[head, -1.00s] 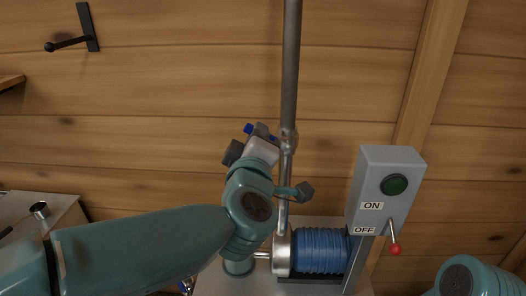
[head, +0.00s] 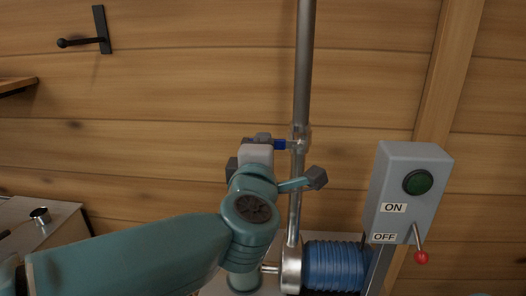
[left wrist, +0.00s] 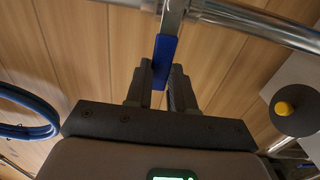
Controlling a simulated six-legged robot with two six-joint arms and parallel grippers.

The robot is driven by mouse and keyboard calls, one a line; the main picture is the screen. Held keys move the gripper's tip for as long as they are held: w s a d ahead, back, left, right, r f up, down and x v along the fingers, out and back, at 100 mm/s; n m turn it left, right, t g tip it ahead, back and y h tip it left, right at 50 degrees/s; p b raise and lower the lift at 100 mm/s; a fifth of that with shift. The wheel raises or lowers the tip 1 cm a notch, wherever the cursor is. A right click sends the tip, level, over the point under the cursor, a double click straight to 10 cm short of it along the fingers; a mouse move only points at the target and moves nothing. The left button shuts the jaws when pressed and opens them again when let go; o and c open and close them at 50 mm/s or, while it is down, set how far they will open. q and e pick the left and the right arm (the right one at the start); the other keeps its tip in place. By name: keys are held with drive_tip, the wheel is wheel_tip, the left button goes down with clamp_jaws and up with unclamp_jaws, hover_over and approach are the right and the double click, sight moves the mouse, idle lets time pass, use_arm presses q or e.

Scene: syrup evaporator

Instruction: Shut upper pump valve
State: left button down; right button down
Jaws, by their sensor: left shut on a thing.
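The upper pump valve (head: 298,138) sits on the upright grey pipe (head: 304,70). Its blue handle (head: 280,144) points left from the pipe, about crosswise to it. My left gripper (head: 260,141) is at this handle, left of the pipe. In the left wrist view the blue handle (left wrist: 164,58) lies between the two dark fingers of my left gripper (left wrist: 164,88), which is shut on it. The handle's stem reaches the metal pipe (left wrist: 250,22) there, roughly square to it. My right gripper is in neither view.
Right of the pipe stands a grey switch box (head: 400,170) with a green button and a red-tipped lever (head: 420,252) pointing down by OFF. A blue pump motor (head: 335,266) is below. A plank wall is behind; a black hook (head: 103,30) is upper left.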

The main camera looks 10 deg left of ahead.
use_arm(q)
drive_tip(key=shift+f, duration=0.1)
drive_tip(key=c, duration=1)
unclamp_jaws()
drive_tip(key=shift+o, duration=0.2)
drive_tip(key=shift+s+a, duration=0.1)
